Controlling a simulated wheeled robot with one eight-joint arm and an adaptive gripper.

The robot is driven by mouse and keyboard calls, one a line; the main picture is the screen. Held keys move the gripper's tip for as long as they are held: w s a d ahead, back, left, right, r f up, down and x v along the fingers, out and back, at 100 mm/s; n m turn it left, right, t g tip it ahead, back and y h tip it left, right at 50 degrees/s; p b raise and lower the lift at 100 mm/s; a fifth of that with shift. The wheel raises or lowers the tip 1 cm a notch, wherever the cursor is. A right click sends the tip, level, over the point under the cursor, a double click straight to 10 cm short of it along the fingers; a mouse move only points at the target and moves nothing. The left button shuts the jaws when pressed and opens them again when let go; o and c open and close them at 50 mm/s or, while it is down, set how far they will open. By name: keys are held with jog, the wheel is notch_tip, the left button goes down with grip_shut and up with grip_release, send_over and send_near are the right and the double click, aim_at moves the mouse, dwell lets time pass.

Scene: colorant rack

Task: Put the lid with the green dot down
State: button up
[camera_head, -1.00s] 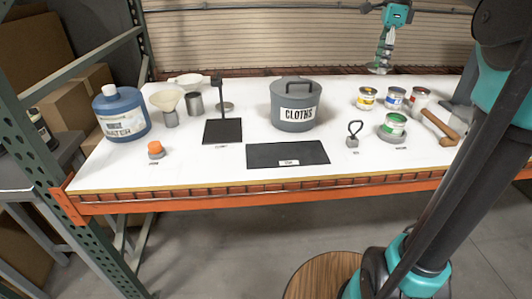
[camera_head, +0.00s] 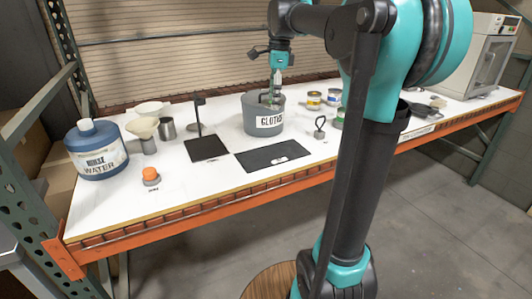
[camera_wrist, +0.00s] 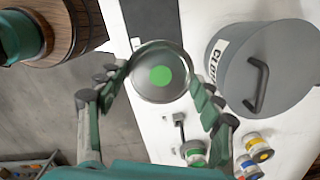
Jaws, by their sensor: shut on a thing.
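The lid (camera_wrist: 160,72) is a round, silvery metal disc with a green dot in its middle. In the wrist view it sits between the two fingers of my gripper (camera_wrist: 160,84), which are closed around its rim. In the wrist view the lid is seen from above, clear of the grey cloths pot (camera_wrist: 285,65) to its right. In the head view my gripper (camera_head: 273,98) points down near the cloths pot (camera_head: 262,121) and overlaps it in the picture. The lid is too small there to make out well.
A dark flat mat (camera_head: 272,157) lies in front of the pot, with a black stand (camera_head: 207,148) to its left. The blue water jug (camera_head: 94,152) stands far left.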

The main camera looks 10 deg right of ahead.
aim_at(272, 153)
notch_tip(272, 153, down, 18)
jog(key=shift+f, duration=0.1)
dwell(0.4)
jog(key=shift+f, duration=0.1)
jog(key=o, duration=0.7)
jog(key=shift+o, duration=0.2)
notch_tip(272, 153, up, 12)
jog(key=d, duration=0.1)
dwell(0.3)
